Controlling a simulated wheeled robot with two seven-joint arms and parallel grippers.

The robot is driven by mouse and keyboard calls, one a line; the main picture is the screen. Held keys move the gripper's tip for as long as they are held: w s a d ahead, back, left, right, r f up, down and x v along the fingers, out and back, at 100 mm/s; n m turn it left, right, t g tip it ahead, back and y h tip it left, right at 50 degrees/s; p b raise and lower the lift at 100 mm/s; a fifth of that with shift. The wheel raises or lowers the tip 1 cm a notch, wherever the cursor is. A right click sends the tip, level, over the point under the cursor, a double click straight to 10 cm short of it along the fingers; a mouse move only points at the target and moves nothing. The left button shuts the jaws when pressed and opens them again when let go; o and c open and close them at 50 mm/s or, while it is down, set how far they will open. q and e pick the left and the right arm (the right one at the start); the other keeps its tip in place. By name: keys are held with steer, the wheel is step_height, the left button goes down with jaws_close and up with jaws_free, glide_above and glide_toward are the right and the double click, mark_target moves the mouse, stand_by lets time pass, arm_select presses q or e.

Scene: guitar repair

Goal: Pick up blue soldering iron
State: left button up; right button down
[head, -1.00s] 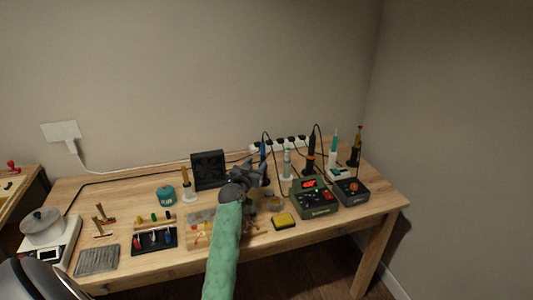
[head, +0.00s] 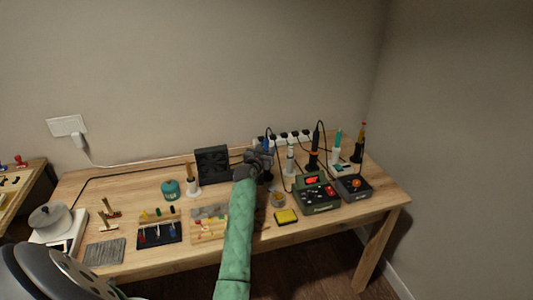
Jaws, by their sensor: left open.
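The blue soldering iron (head: 268,138) stands upright at the back of the wooden table, in front of the white power strip. Its lower part is hidden by my left gripper (head: 262,160). My left arm, in a green sleeve, reaches over the table from the front, and the gripper is right at the iron. The fingers are small and dark here; I cannot tell whether they touch the iron. The left gripper is open. My right gripper does not show.
A black fan box (head: 212,167) stands just left of the gripper. To the right are a white iron (head: 290,158), a black iron (head: 314,150) and a green soldering station (head: 318,193). A yellow sponge (head: 286,216) and a small tin (head: 278,199) lie in front.

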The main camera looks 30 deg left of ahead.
arm_select(q)
jaws_close()
